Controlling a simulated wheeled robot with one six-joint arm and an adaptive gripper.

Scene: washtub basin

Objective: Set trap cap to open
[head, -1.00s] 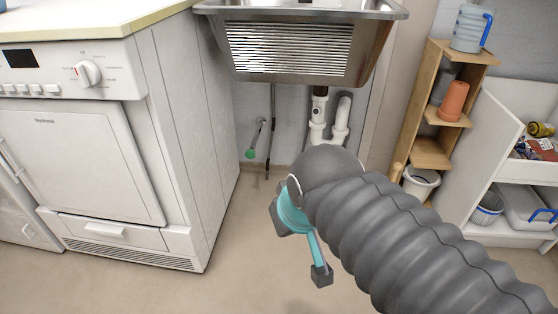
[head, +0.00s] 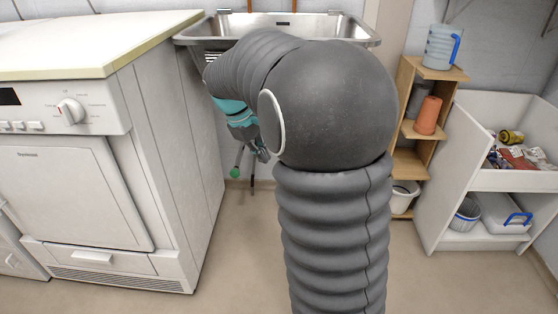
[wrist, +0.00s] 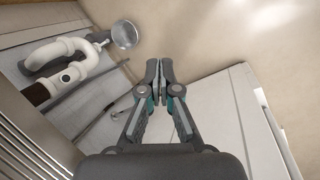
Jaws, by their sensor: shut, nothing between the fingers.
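The white trap pipes (wrist: 62,58) show at the upper left of the wrist view, with a dark pipe section at one end. A round grey, shiny piece (wrist: 125,34) sits beside the pipes' other end; I cannot tell surely whether it is the trap cap or whether it is open. My gripper (wrist: 159,72) is shut and empty, apart from the pipes and to their right in that view. In the head view my gripper (head: 262,154) hangs below the sink's left part, and my arm hides the trap.
The steel sink (head: 290,32) is above my gripper. A white dryer (head: 80,190) stands close on the left. A green-ended pipe (head: 234,172) is near the gripper. Wooden shelves (head: 408,165), a bucket (head: 402,196) and a white cabinet (head: 450,170) stand right. The front floor is clear.

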